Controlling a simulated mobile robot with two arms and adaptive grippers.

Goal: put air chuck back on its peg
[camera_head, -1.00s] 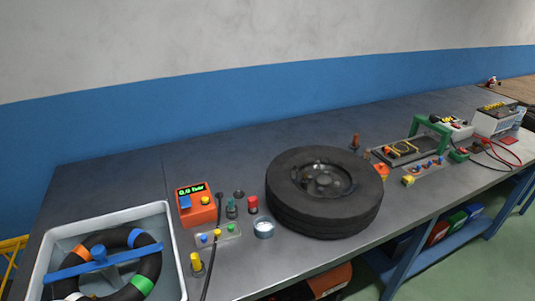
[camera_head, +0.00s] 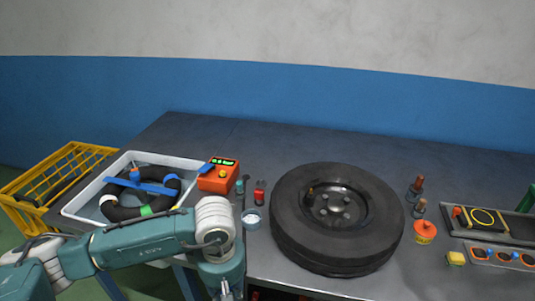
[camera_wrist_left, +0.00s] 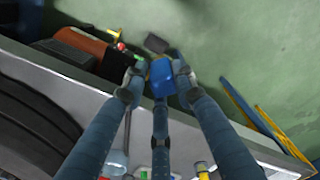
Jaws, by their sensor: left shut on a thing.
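My left arm comes in from the left in the head view and hangs in front of the bench edge. Its gripper (camera_head: 226,291) is cut by the bottom edge there. In the left wrist view the left gripper's fingers (camera_wrist_left: 160,80) are closed around a bright blue piece (camera_wrist_left: 161,78), with a dark grey block just past it. It may be the air chuck, but its shape is mostly hidden by the fingers. I cannot make out the chuck's peg for certain. A dark hose (camera_head: 243,190) lies on the bench beside the orange gauge box (camera_head: 218,176). My right gripper is not in view.
A tyre (camera_head: 337,217) lies flat on the bench (camera_head: 300,150). A grey tub (camera_head: 82,206) with an inner tube stands at left, beside a yellow crate (camera_head: 55,180). A small round tin (camera_head: 251,218) stands between box and tyre. Small parts lie at right.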

